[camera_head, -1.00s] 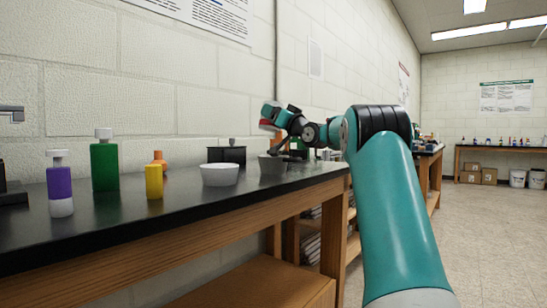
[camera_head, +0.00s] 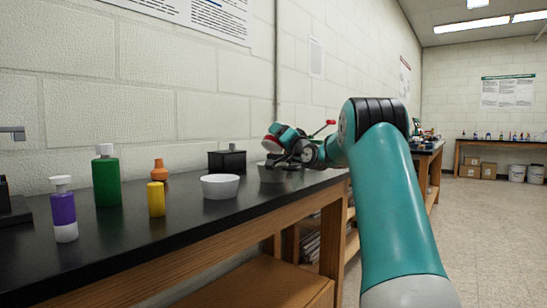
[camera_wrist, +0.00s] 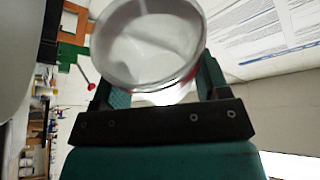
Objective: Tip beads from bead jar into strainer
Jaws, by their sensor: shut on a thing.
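In the wrist view a clear, whitish round jar (camera_wrist: 148,45), likely the bead jar, sits between the teal fingers of my gripper (camera_wrist: 155,92). Its round rim faces the camera; I cannot make out separate beads in it. In the head view my gripper (camera_head: 284,146) is small and far off, just above a grey bowl (camera_head: 272,174) on the black bench. That bowl may be the strainer, but I cannot tell. The jar is hard to pick out there. A white bowl (camera_head: 220,187) stands to the left of the grey one.
On the black bench (camera_head: 130,232) stand a purple bottle (camera_head: 64,214), a green bottle (camera_head: 106,180), a yellow bottle (camera_head: 156,199), an orange bottle (camera_head: 159,168) and a black box (camera_head: 227,160). A red-tipped rod (camera_head: 330,122) shows near my wrist. The wall is close behind.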

